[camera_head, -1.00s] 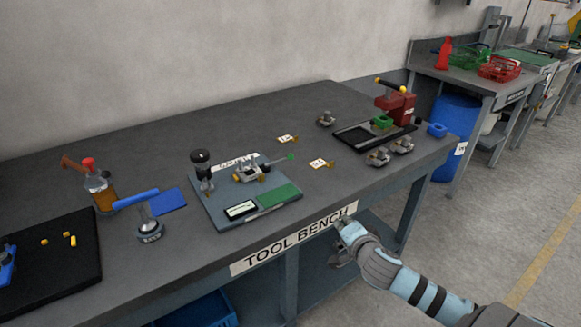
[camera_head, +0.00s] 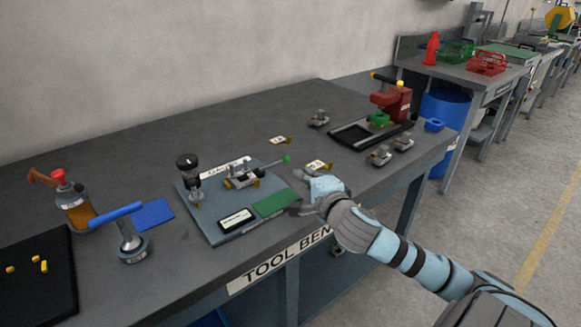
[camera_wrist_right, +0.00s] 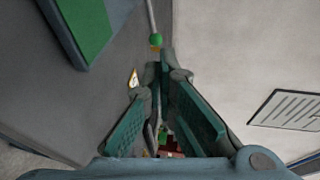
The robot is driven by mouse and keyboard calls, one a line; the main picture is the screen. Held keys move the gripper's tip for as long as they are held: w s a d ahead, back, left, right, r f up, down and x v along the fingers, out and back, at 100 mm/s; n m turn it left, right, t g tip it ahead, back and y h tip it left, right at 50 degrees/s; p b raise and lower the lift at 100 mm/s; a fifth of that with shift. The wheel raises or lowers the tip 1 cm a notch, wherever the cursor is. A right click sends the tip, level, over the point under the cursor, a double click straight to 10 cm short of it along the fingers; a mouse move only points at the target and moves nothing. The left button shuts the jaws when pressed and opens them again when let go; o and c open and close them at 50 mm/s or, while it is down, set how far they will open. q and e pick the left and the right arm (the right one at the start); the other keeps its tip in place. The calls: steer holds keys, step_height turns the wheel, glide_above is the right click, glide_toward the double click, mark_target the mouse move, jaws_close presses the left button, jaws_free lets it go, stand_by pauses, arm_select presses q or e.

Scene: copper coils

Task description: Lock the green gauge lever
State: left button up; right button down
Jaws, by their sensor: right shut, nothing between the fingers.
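The gauge fixture (camera_head: 215,222) is a grey-blue plate on the bench with a black-topped dial gauge (camera_head: 188,163), a clamp (camera_head: 240,179) and a green pad (camera_head: 275,202). The green-knobbed lever (camera_head: 286,158) reaches out to the right of the clamp, low and close to level. In the right wrist view the green knob (camera_wrist_right: 156,41) is on the end of a thin rod, just beyond my fingertips. My right gripper (camera_head: 299,192) is shut and empty, just right of the plate's front right corner, apart from the knob. My left gripper is not in view.
Tagged parts (camera_head: 318,166) lie right of the fixture, close to my right gripper. A red press (camera_head: 392,100) on a black tray stands farther right. A blue-handled tool (camera_head: 128,240) and an amber bottle (camera_head: 75,207) stand on the left.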

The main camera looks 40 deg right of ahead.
mark_target(287, 157)
steer(key=b+x, duration=0.2)
steer(key=x, duration=0.6)
steer(key=shift+w+f, duration=0.15)
steer(key=shift+f, duration=0.05)
steer(key=shift+w+d, duration=0.1)
steer(key=shift+w, duration=0.3)
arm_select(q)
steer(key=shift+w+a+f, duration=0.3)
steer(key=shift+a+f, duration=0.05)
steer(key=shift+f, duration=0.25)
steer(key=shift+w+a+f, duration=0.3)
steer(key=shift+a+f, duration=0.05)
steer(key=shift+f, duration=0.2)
